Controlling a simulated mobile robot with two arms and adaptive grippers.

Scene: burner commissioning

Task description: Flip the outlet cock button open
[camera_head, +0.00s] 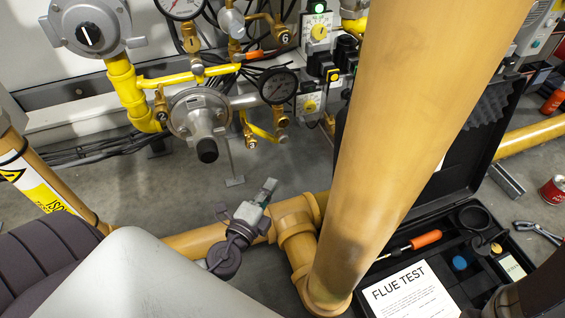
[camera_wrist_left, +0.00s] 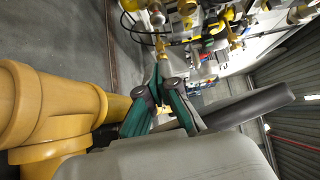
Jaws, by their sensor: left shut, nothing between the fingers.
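My left gripper (camera_head: 268,187) is shut and empty in the head view, above the floor and the large yellow pipe, below and apart from the valve gear. Its shut fingers also show in the left wrist view (camera_wrist_left: 160,72), pointing toward the distant gear. Small control boxes with buttons stand on the gear at top centre: one with a green-lit top (camera_head: 318,25), one with a yellow dial (camera_head: 310,104), and a small yellow-and-black button (camera_head: 332,75). I cannot tell which is the outlet cock button. Brass cocks (camera_head: 282,122) sit left of them. My right gripper is not in view.
A thick yellow pipe (camera_head: 410,110) rises across the head view, hiding part of the gear. A grey regulator (camera_head: 197,115) and a gauge (camera_head: 278,86) stand left of the boxes. An open black case (camera_head: 465,185) with a flue test card (camera_head: 410,290) lies right.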

